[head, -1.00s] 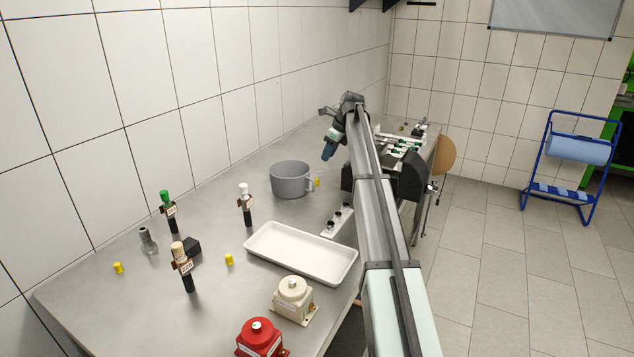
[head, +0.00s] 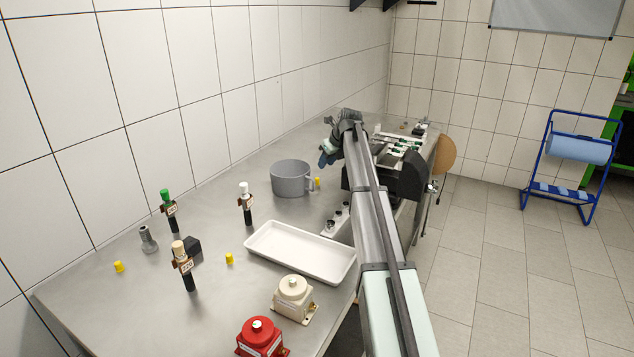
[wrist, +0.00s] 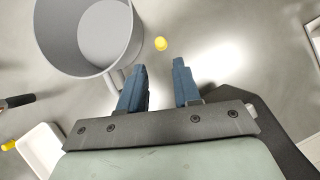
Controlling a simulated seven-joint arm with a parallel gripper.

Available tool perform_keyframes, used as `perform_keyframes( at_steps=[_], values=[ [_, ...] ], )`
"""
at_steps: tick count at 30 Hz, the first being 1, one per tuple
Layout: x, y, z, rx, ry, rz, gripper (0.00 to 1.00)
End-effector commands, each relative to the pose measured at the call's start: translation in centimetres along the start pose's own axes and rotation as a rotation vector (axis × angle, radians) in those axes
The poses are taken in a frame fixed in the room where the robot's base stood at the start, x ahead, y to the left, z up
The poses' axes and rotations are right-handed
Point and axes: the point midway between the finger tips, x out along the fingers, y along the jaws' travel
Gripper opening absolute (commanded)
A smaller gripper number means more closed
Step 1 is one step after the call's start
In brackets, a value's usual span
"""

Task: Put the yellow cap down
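A yellow cap (head: 318,182) stands on the metal bench beside the handle of the grey jug (head: 290,178). In the wrist view this cap (wrist: 161,44) lies ahead of the fingertips, clear of them, with the jug (wrist: 92,36) to its left. My gripper (wrist: 159,70) is open, with nothing between its blue fingers. In the head view my gripper (head: 327,158) is up and behind the cap, partly hidden by my arm. Two more yellow caps, a left one (head: 118,266) and a middle one (head: 229,258), stand nearer on the bench.
A white tray (head: 300,252) lies in front of the jug. A green-topped (head: 168,210), a white-topped (head: 245,205) and a tan-topped part (head: 184,267) stand on the left. Red (head: 262,338) and cream (head: 294,299) housings are at the front. Bench around the cap is mostly bare.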

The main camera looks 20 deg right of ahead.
Motion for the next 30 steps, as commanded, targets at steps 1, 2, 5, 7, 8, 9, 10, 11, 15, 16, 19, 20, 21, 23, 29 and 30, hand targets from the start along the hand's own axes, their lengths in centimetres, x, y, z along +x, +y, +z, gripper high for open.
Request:
perform_keyframes(
  at_steps=[1, 2, 5, 7, 8, 9, 10, 11, 15, 16, 19, 20, 21, 23, 29, 30],
  values=[
    [1.1, 0.0, 0.1, -0.001, 0.001, 0.001, 0.33],
    [1.6, 0.0, 0.1, -0.001, 0.002, 0.002, 0.33],
    [3.2, 0.0, 0.1, -0.001, 0.001, 0.001, 0.33],
    [4.0, 0.0, 0.1, -0.001, 0.001, 0.001, 0.33],
    [4.2, 0.0, 0.0, -0.001, 0.001, 0.001, 0.33],
    [4.5, 0.0, 0.0, -0.001, 0.001, 0.001, 0.33],
    [4.6, 0.0, 0.0, -0.001, 0.001, 0.001, 0.33],
    [4.7, 0.0, 0.0, -0.001, 0.001, 0.001, 0.33],
    [5.4, 0.0, 0.1, -0.001, 0.001, 0.000, 0.33],
    [5.7, -0.1, 0.1, -0.001, 0.001, 0.000, 0.33],
    [6.9, -0.1, 0.2, -0.001, 0.001, 0.001, 0.33],
    [7.3, -0.1, 0.2, -0.001, 0.002, 0.001, 0.33],
    [7.9, -0.1, 0.2, -0.001, 0.002, 0.001, 0.33],
    [8.7, -0.1, 0.2, -0.001, 0.002, 0.001, 0.33],
    [9.8, 0.0, 0.2, -0.002, 0.001, 0.000, 0.33],
    [9.8, 0.0, 0.2, -0.002, 0.000, 0.000, 0.33]
  ],
)
